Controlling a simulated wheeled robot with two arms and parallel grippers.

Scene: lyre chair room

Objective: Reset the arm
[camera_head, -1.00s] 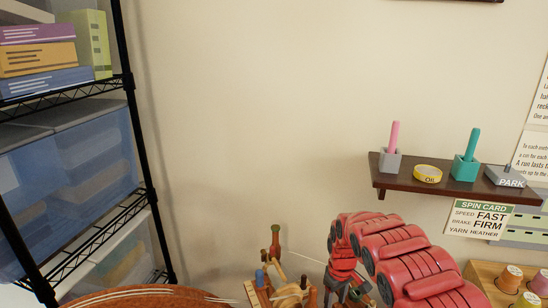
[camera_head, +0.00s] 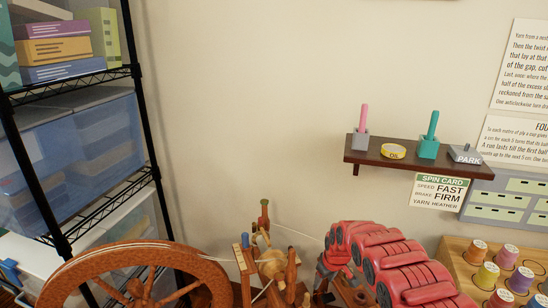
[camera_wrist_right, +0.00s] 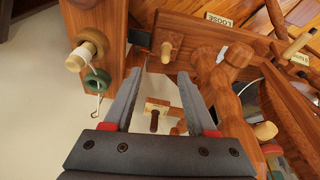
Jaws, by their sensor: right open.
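My right arm (camera_head: 395,262) is red and segmented. It comes in from the lower right of the head view and bends down at its far end beside the wooden spinning wheel (camera_head: 150,250). My right gripper (camera_wrist_right: 160,74) is open in the right wrist view, with two grey fingers apart and nothing held between them. Wooden spindle parts (camera_wrist_right: 215,70) of the wheel lie beyond and around the fingers; I cannot tell if any touch. In the head view the gripper's fingertips are hard to make out behind the arm. My left gripper is not in view.
A dark wall shelf (camera_head: 410,158) holds a pink-handled block, a teal-handled block, a yellow tin and a grey PARK block. A wooden rack (camera_head: 455,250) with several coloured spools stands at the right. A black wire shelf (camera_head: 140,100) stands at the left.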

